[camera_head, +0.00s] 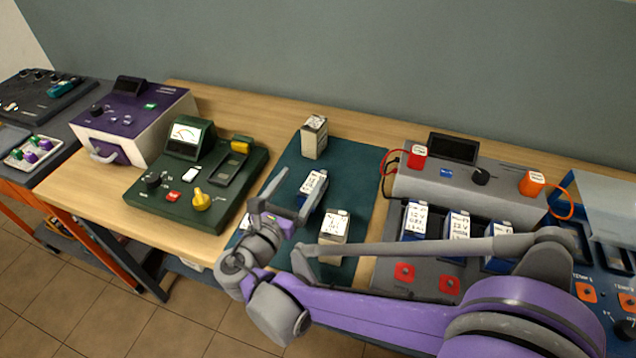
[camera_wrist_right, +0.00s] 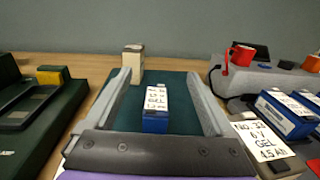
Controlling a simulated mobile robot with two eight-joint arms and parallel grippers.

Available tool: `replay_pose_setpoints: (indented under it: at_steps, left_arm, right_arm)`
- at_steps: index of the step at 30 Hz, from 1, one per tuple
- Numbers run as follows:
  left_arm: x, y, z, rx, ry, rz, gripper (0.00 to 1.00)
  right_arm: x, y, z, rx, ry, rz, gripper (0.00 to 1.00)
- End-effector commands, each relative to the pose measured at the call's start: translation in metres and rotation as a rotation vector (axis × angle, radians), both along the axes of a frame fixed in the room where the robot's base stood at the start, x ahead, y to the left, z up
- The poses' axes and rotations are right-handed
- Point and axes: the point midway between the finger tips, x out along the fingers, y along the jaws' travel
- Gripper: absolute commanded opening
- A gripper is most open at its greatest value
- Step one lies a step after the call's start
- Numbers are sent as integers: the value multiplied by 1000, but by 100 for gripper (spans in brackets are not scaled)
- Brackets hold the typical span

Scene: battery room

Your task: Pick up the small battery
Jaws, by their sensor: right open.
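A small blue battery (camera_head: 312,186) with a white label stands on the dark green mat (camera_head: 352,158). In the right wrist view the blue battery (camera_wrist_right: 155,112) appears between the two fingers, with gaps on both sides. My right gripper (camera_head: 288,198) is open and empty, its fingers reaching over the mat beside this battery. A beige battery (camera_head: 314,138) stands at the back of the mat. Another beige battery (camera_head: 333,230) stands nearer, right of the gripper; its label (camera_wrist_right: 262,140) reads 6 V GEL 4.5 Ah. My left gripper is not in view.
A green tester (camera_head: 190,170) stands left of the mat, and a purple and white device (camera_head: 135,120) beyond it. A grey charger (camera_head: 465,185) stands at right with several blue batteries in front. My right arm crosses the front. The mat's back right is clear.

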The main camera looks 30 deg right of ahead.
Motion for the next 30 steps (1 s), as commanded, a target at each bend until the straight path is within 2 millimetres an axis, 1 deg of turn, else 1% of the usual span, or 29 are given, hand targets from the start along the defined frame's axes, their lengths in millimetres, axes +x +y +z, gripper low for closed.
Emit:
replay_pose_setpoints:
  at_steps: [6,9,11,12,14,20,27,30]
  left_arm:
    - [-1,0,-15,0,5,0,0]
    - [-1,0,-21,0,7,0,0]
    - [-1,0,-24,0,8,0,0]
    - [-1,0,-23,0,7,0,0]
    - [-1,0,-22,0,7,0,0]
    - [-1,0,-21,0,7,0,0]
    - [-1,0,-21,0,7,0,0]
    - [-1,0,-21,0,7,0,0]
  right_arm:
    - [0,0,-47,1,1,-1,89]
    - [0,0,-68,1,1,-1,89]
    - [0,0,-79,1,1,-1,89]
    - [4,-7,-76,0,0,-4,89]
    - [8,-14,-74,1,-1,-5,89]
    - [16,-24,-74,1,-1,-2,89]
    - [36,-52,-74,0,0,-4,89]
    - [42,-59,-74,0,0,-2,89]
